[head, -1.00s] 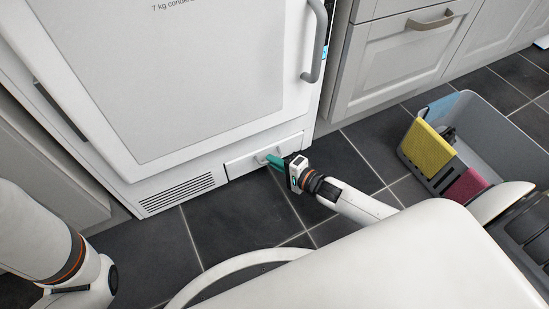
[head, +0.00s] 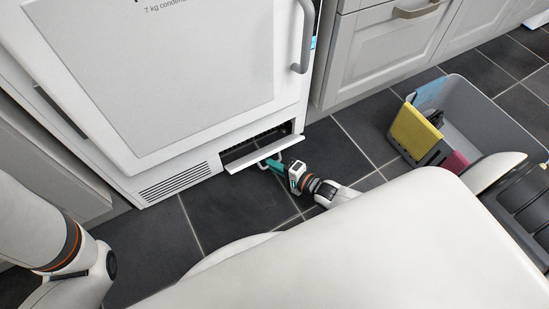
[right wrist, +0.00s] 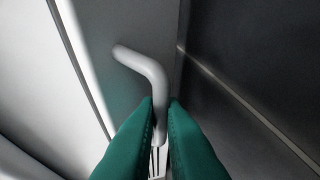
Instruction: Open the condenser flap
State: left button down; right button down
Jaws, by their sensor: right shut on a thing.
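The condenser flap (head: 266,154) is a white panel at the bottom of the white dryer (head: 190,80). It is tilted down and outward, and a dark opening (head: 255,143) shows behind it. My right gripper (head: 270,162) has green fingers and is at the flap's small handle. In the right wrist view the green fingers (right wrist: 160,110) are shut on the pale bent handle (right wrist: 150,65), one on each side of it. The part of the handle between the fingers is partly hidden. My left gripper is out of view; only my left arm shows at the left.
A vent grille (head: 175,182) is left of the opening. A grey crate (head: 480,100) with a yellow sponge-like item (head: 415,135) and a pink one (head: 455,163) stands at the right. Grey cabinets (head: 400,50) stand right of the dryer. Dark floor tiles (head: 230,205) in front of the flap are clear.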

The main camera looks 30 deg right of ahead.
jog(key=shift+w+d+r, duration=0.1)
jog(key=shift+w+r, duration=0.1)
jog(key=shift+w, duration=0.15)
